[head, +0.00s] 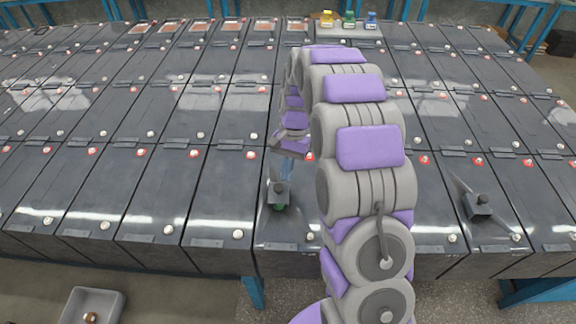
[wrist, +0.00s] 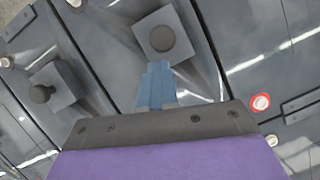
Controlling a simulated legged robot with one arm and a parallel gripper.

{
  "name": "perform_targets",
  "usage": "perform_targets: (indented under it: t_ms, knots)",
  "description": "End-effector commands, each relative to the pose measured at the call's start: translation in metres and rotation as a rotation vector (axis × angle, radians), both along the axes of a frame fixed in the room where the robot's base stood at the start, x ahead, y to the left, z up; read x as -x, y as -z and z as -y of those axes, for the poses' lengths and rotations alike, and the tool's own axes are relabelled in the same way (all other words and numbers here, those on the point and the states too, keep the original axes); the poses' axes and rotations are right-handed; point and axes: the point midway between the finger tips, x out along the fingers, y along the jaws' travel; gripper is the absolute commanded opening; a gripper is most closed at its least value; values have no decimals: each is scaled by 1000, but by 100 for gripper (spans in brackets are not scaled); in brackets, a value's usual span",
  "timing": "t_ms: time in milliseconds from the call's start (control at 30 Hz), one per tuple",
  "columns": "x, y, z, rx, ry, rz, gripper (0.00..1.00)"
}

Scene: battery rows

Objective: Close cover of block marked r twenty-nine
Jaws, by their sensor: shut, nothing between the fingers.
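The blocks are dark grey batteries in rows, and no mark r twenty-nine can be read. On the front-row block (head: 290,232), a dark square piece with a round knob (head: 278,193) stands up, with a bit of green beneath it. A similar knobbed piece with a tilted flap (head: 478,205) is on a block to the right. Which one is the named cover I cannot tell. My gripper (head: 287,168) is shut and empty, just behind the nearer piece. In the wrist view its blue fingers (wrist: 157,84) point toward one knobbed piece (wrist: 163,36); contact is unclear.
A second knobbed piece (wrist: 52,87) shows at left in the wrist view. Red-ringed and white terminals (head: 308,155) dot the blocks. Yellow, green and blue items (head: 348,19) stand at the back. A grey tray (head: 92,306) is at the lower left. My arm hides blocks right of centre.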

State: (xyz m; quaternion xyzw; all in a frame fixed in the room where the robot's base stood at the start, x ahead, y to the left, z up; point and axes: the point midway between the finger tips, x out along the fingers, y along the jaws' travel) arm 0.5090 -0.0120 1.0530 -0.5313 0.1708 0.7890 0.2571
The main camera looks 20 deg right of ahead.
Motion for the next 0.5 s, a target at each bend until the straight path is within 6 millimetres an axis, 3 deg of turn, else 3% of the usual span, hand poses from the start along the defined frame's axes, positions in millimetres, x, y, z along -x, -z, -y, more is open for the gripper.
perform_targets:
  t_ms: [500]
  knots:
    - [9, -2, -1, -1, 0, 3, 0]
